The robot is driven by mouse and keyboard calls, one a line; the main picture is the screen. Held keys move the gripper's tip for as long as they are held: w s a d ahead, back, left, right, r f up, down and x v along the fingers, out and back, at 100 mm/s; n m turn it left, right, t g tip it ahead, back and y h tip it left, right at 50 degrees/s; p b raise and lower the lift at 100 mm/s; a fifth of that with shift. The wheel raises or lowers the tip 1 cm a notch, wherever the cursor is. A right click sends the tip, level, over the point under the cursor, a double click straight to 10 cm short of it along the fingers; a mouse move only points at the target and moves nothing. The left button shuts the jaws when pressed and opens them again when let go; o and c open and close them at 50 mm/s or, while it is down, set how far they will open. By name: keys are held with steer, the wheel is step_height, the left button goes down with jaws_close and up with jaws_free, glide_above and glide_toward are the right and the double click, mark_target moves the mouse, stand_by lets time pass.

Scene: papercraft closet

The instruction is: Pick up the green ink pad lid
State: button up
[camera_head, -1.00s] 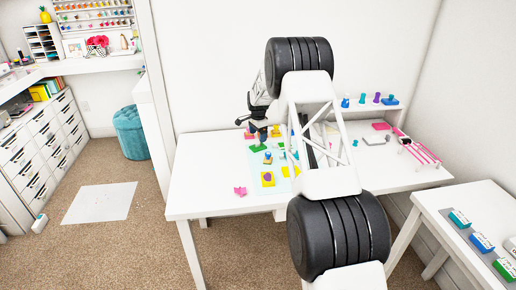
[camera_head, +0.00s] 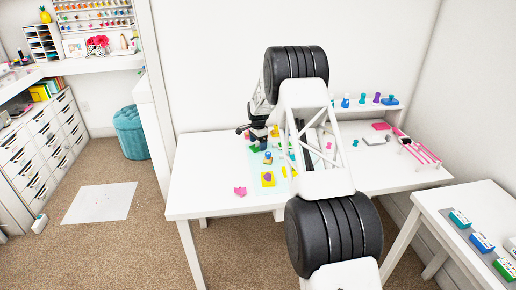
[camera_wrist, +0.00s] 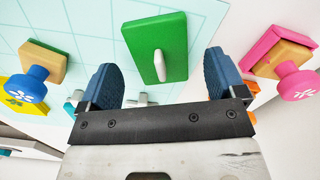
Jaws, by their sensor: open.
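The green ink pad lid (camera_wrist: 142,38) is a flat green block with a white upright handle on top. In the wrist view it lies on the pale gridded mat (camera_wrist: 92,38), ahead of and between the two blue fingertips of my gripper (camera_wrist: 161,78). The fingers are apart, one to each side of the lid's near end, and hold nothing. I cannot tell how high they are above it. In the head view a green patch (camera_head: 254,149) shows on the table just below my gripper (camera_head: 257,132), partly hidden by it.
A blue-handled stamp (camera_wrist: 29,82) with a yellow pad is to the left in the wrist view. A pink pad with a pink-handled stamp (camera_wrist: 297,84) is close on the right. The white table (camera_head: 210,185) is bare at its front left.

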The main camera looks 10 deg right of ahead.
steer(key=shift+f, duration=0.55)
steer(key=shift+c, duration=0.3)
steer(key=c, duration=0.9)
